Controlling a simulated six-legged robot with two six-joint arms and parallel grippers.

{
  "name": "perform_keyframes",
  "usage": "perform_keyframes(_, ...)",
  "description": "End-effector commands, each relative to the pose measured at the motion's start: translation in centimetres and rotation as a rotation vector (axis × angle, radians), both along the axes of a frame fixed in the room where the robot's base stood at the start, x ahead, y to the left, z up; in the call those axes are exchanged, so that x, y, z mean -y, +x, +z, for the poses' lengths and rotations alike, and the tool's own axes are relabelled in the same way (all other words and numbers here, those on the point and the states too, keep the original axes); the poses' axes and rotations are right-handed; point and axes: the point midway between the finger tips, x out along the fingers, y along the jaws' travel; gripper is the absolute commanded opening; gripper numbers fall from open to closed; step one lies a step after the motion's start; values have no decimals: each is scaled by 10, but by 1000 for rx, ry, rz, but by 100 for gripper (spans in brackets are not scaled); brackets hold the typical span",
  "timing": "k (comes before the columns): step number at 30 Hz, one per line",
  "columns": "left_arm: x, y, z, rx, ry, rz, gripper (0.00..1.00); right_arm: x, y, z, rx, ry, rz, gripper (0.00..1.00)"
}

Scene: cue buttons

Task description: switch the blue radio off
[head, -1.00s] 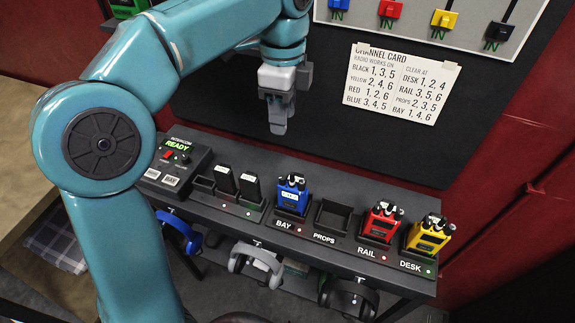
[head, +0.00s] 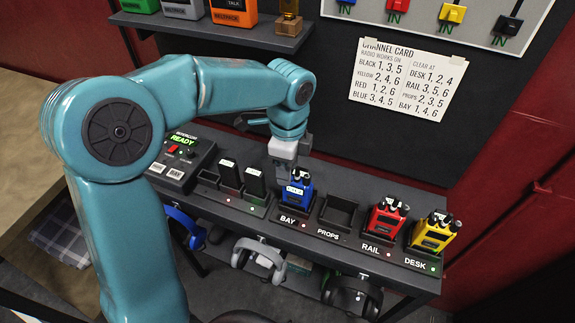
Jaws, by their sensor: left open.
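The blue radio (head: 297,197) stands upright in the BAY dock (head: 287,218) on the dark shelf, with its knobs on top and a small lit screen. A red light shows by the BAY label. My left gripper (head: 285,176) comes down from above, right at the radio's top left. Its fingers are open, pointing down, and partly blend with the radio's knobs. I cannot tell whether they touch it. My right gripper is not in view.
The red radio (head: 383,219) and yellow radio (head: 433,234) stand to the right, past the empty PROPS dock (head: 338,215). Two black batteries (head: 242,178) and an intercom box (head: 180,158) are to the left. Headsets (head: 257,256) hang below the shelf edge.

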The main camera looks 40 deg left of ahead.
Motion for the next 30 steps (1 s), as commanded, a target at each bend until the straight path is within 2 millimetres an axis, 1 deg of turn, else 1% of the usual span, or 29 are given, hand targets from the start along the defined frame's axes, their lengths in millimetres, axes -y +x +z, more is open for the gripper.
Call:
perform_keyframes(5, 0, 0, 0, 1, 0, 0, 42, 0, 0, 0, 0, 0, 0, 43)
perform_keyframes(6, 0, 0, 0, 1, 0, 0, 29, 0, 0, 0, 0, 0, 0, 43)
perform_keyframes(9, 0, 0, 0, 1, 0, 0, 0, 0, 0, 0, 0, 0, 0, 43)
perform_keyframes(14, 0, 0, 0, 0, 0, 12, 0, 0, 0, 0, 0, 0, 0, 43)
perform_keyframes(20, 0, 0, 0, 0, 0, 129, 0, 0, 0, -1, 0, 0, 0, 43)
perform_keyframes(27, 0, 0, 0, 1, 1, 135, 0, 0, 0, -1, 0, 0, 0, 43)
perform_keyframes(28, 0, 0, 0, 1, 1, 135, 22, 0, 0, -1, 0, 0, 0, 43)
perform_keyframes(30, 0, 0, 0, 1, 1, 134, 42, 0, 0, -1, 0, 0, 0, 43)
